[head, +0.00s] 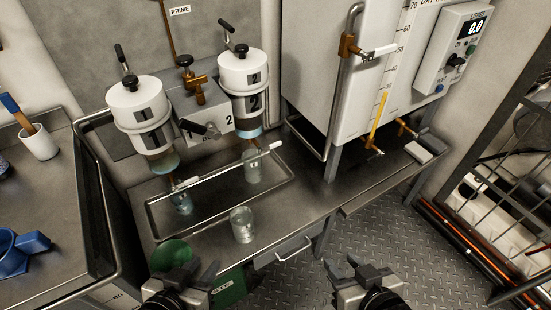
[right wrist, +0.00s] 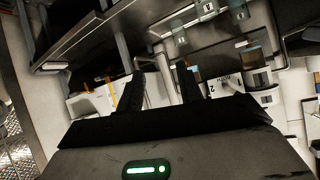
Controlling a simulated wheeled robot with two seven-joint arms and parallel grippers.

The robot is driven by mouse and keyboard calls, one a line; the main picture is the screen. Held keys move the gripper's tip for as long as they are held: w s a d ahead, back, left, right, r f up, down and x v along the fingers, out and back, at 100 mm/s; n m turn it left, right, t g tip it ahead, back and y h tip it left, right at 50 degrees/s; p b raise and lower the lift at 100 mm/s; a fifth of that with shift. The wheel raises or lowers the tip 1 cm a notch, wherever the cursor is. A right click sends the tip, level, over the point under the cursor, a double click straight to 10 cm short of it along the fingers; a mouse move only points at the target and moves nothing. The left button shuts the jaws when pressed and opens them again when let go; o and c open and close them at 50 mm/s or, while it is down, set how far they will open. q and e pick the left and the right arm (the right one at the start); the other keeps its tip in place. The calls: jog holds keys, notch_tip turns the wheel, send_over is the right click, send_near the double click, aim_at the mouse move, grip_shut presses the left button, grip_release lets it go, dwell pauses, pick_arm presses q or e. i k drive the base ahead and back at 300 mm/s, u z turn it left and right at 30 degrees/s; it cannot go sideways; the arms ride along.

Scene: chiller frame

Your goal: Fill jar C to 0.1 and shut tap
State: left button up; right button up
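Three clear glass jars show in the head view: one jar (head: 182,202) under filter unit 1 (head: 140,112), one jar (head: 252,168) under filter unit 2 (head: 243,75), and one jar (head: 242,226) on the bench in front of the tray. A white-handled tap (head: 198,180) is below unit 1, and another (head: 263,152) is below unit 2. My left gripper (head: 188,272) is open and empty in front of the bench. My right gripper (head: 355,272) is open and empty, low over the floor, apart from everything.
A white tank (head: 345,100) with a level scale stands on the right, with brass taps at its base. The display (head: 476,26) reads 0.0. A shallow tray (head: 285,183) sits on the bench. A drawer handle (head: 293,250) sticks out at the front. A rack stands far right.

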aim_at(261, 150)
jog(key=u, duration=0.4)
jog(key=k, duration=0.2)
jog(key=z, duration=1.4)
jog(key=i, duration=0.75)
jog(key=u, duration=2.45)
